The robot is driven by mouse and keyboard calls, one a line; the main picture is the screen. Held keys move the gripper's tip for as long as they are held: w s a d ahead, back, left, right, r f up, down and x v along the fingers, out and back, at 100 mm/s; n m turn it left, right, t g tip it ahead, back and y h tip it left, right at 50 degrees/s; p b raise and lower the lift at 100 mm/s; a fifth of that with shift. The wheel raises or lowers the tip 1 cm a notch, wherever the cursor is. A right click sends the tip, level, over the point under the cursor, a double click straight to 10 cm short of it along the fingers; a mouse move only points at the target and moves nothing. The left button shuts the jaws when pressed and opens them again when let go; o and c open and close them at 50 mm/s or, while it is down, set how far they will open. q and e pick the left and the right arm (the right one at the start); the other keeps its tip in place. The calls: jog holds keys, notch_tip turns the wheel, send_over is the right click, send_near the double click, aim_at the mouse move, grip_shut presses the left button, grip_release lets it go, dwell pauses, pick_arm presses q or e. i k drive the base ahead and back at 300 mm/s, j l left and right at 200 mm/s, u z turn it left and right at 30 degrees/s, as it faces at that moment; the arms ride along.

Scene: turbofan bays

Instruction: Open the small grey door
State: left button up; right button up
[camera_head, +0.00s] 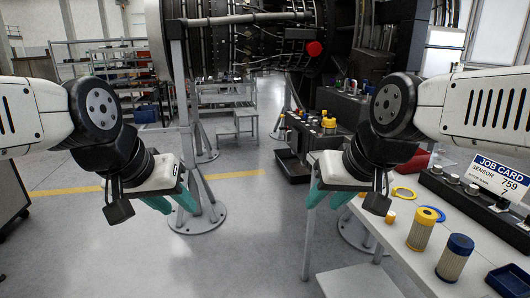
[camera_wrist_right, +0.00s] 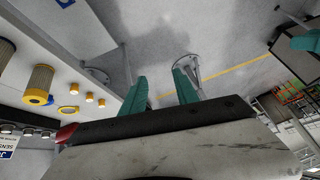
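I cannot make out a small grey door for certain in either view. My left gripper (camera_head: 172,202) hangs over the open floor in the head view, its teal fingers apart with nothing between them. My right gripper (camera_head: 329,198) hangs just left of the white table, also empty. In the right wrist view its two teal fingers (camera_wrist_right: 160,90) are spread, with bare floor beyond them. Neither gripper touches anything.
A white table (camera_head: 400,255) at right holds yellow and blue filters (camera_head: 455,257), rings, caps and a job card (camera_head: 497,178). An engine (camera_head: 245,40) hangs on grey stands (camera_head: 197,215). A grey cabinet (camera_head: 12,180) stands at far left. The middle floor is clear.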

aim_at(294, 141)
jog(key=i+j+z, duration=0.45)
jog(key=j, duration=0.25)
jog(key=i+j+z, duration=0.2)
jog(key=j, duration=0.2)
jog(key=i+u, duration=0.3)
jog(key=i, duration=2.2)
